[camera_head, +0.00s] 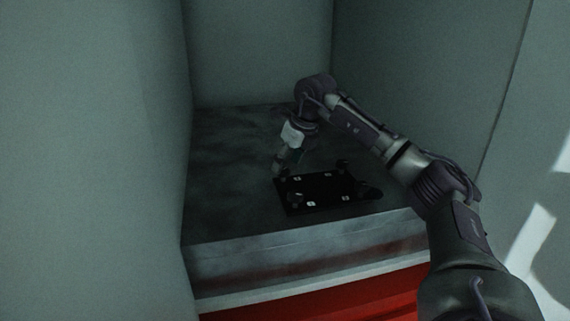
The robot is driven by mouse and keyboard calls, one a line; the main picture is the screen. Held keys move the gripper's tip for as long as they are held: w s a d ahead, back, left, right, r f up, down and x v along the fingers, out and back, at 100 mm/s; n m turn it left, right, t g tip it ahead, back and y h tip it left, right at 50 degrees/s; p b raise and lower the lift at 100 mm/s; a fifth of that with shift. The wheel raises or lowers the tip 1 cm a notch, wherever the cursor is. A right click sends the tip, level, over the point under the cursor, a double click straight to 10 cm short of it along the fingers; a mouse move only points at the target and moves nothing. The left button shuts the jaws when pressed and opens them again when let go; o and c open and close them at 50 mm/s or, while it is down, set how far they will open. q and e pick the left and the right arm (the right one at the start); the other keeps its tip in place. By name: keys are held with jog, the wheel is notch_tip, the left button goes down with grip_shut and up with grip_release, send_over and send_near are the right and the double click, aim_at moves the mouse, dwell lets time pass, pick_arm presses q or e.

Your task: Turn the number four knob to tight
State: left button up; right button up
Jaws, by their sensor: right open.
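A flat black panel (324,190) lies on the dark grey surface. It carries several dark knobs and small white labels near its edges, but the numbers are too small to read, so I cannot tell which knob is number four. My right gripper (279,170) is open and points down by the panel's far left corner. Whether its fingers touch anything there is too dark to tell. My left gripper is not in view.
The grey surface (225,190) is bare to the left of the panel. Pale walls stand on the left (90,160), at the back (258,50) and on the right (425,75). A red front (320,298) lies below the surface's near edge.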

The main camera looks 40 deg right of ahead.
jog(key=shift+w+f, duration=0.15)
jog(key=shift+f, duration=0.3)
jog(key=shift+w+f, duration=0.25)
jog(key=shift+f, duration=0.25)
jog(key=c, duration=1.1)
jog(key=shift+c, duration=0.2)
